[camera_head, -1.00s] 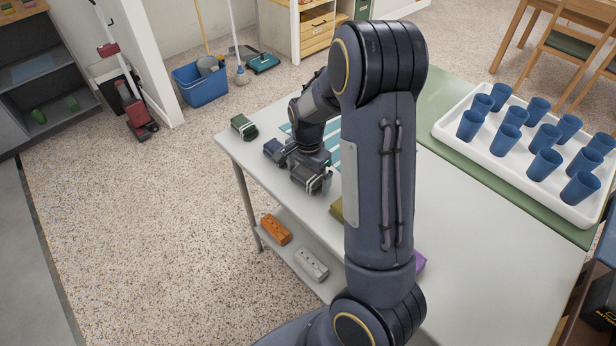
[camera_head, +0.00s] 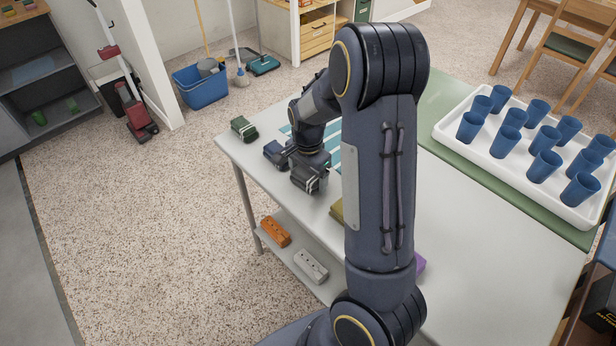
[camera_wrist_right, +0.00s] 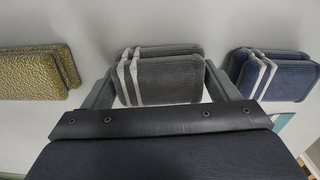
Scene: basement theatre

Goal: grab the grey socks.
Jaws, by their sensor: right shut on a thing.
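The grey socks (camera_wrist_right: 160,82) are a folded bundle with light stripes, lying near the table's left edge. In the right wrist view my right gripper (camera_wrist_right: 158,72) has one finger at each end of the bundle and is shut on it. In the head view the grey socks (camera_head: 307,183) show just below my right gripper (camera_head: 309,171), partly covered by it. I cannot tell whether they are clear of the tabletop. My left gripper is not in view.
Blue socks (camera_head: 274,152) lie close beside the grey ones, with dark green socks (camera_head: 243,129) beyond. Mustard socks (camera_head: 337,210) lie on the other side. A white tray (camera_head: 450,131) of blue cups stands at the right. My right arm hides the table's middle.

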